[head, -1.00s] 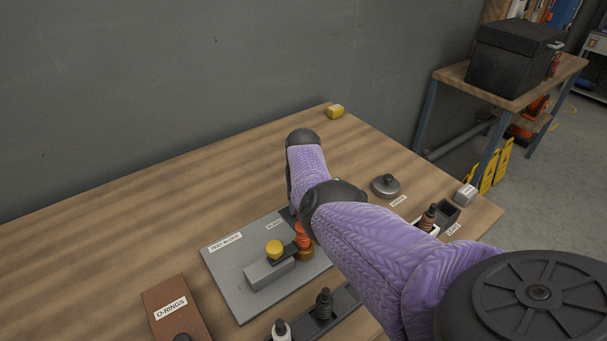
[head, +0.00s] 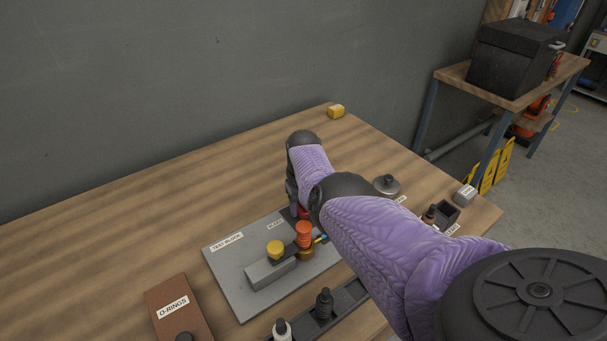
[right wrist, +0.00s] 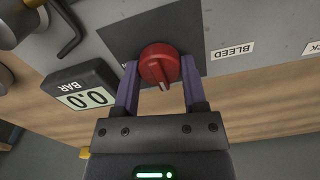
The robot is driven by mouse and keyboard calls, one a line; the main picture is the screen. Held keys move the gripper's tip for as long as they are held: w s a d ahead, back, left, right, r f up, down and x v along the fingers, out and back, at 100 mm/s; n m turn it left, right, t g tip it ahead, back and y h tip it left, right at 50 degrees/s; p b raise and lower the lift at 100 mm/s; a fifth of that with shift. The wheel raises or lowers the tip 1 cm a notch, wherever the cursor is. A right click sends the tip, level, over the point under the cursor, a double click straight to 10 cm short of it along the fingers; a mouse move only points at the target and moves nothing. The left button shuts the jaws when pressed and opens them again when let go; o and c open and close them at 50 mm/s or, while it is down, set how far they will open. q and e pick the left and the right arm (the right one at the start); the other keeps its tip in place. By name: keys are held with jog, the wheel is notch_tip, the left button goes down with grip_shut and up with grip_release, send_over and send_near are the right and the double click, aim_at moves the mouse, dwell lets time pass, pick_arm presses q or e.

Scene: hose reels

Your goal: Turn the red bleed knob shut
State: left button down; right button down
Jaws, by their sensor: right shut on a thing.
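The red bleed knob (right wrist: 159,65) sits on a dark square plate of the test block (right wrist: 225,20), next to an upside-down BLEED label (right wrist: 233,50). My right gripper (right wrist: 159,72) has one purple finger on each side of the knob and is shut on it. The knob's ridge points toward the gripper's palm in the right wrist view. In the head view only a bit of the red knob (head: 303,212) shows beneath my right gripper (head: 297,209), and the arm hides the rest. My left gripper is not in view.
A gauge (right wrist: 82,96) reading 0.0 BAR stands beside the gripper. The block carries a yellow cap (head: 275,248) and an orange ribbed fitting (head: 304,234) near the knob. An O-RINGS box (head: 174,306) lies front left. The table's left back is clear.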

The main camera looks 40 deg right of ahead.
jog(key=shift+r, duration=0.1)
jog(key=shift+c, duration=0.7)
grip_release()
notch_tip(320, 180, up, 9)
jog(key=p, duration=0.6)
jog(key=shift+r+p, duration=0.2)
jog(key=shift+p, duration=0.2)
jog(key=shift+r, duration=0.2)
